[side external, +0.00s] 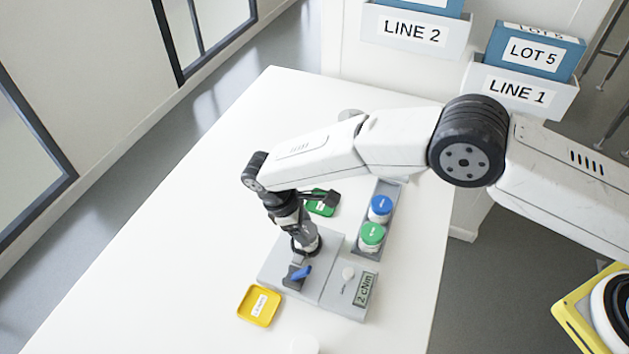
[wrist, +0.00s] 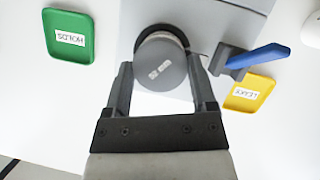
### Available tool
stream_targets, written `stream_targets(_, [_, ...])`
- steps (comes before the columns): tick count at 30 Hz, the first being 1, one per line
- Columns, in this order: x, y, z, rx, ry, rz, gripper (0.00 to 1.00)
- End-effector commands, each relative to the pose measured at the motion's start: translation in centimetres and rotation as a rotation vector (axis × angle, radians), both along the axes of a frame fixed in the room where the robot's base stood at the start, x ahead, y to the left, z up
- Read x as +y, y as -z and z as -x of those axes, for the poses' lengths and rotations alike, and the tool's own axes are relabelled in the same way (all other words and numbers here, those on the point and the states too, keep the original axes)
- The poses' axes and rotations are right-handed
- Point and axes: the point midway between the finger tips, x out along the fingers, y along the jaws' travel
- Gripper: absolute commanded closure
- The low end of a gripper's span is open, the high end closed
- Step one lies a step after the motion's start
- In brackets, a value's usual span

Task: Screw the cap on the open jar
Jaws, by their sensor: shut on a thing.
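My gripper (side external: 305,248) points down over the grey fixture block (side external: 281,272). In the wrist view my gripper (wrist: 160,66) has a finger on each side of a round grey cap (wrist: 165,70) with a small white label, and is shut on it. A dark ring edge shows at the cap's far side. The jar under the cap is hidden, so I cannot tell how the cap sits on it. A clamp with a blue lever (side external: 302,273) stands at the fixture's front; the lever also shows in the wrist view (wrist: 258,57).
A display reading 2 cNm (side external: 364,288) sits on the block's right part, beside a pale knob (side external: 348,273). Jars with blue (side external: 381,204) and green (side external: 372,233) caps stand in a grey rack.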

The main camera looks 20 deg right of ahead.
Motion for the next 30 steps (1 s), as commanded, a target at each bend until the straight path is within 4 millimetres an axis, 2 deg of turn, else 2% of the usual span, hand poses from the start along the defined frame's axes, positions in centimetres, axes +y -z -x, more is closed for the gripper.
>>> stream_targets(14, [-0.08,-0.02,-0.05,0.000,0.054,0.002,0.79])
stream_targets(30, [-0.26,-0.01,-0.25,0.001,0.514,0.002,0.79])
